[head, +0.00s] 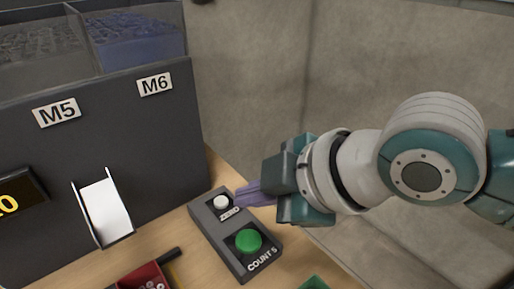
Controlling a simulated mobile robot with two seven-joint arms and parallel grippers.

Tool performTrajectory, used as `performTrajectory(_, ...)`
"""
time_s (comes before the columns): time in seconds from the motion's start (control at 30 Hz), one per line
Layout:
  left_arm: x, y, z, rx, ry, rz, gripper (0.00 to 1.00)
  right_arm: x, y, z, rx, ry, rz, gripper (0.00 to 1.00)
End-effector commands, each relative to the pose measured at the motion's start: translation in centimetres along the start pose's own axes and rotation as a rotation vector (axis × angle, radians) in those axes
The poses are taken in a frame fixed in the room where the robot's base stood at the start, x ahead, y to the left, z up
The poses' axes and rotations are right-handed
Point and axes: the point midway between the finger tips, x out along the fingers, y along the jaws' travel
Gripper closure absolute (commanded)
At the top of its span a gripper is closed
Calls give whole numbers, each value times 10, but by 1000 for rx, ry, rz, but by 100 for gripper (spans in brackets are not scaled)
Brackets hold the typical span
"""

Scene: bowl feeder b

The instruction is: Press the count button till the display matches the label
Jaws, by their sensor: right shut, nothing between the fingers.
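A dark grey button box (226,240) stands on the wooden table. It carries a green button (248,240) beside the label "COUNT 5" and a white button (221,202) beside the label "ZERO". A display (17,199) at the left edge is partly cut off; a yellow "0" shows at its visible end, and the rest cannot be read. My right gripper (240,195) is shut and empty, with its purple fingertips just right of the white button, near the "ZERO" label. I cannot tell whether the fingertips touch the box. My left gripper is not in view.
A dark feeder (110,130) with labels "M5" (57,112) and "M6" (155,84) fills the left. A white chute (104,211) sticks out of it. A red tray (145,277) with small parts and a green tray (314,283) lie at the bottom.

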Motion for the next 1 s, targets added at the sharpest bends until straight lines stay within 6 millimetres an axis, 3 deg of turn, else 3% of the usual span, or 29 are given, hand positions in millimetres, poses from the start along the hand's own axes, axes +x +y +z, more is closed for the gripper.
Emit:
performTrajectory(0.17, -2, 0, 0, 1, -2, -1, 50, 0, 9, 3, -36, -3, 9, 100)
performTrajectory(0.57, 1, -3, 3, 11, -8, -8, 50, 2, 8, 4, -36, -3, 9, 100)
performTrajectory(0.77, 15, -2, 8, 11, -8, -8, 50, 12, 1, 11, -36, -3, 9, 100)
performTrajectory(1.0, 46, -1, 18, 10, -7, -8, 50, 34, -14, 28, -36, -4, 9, 100)
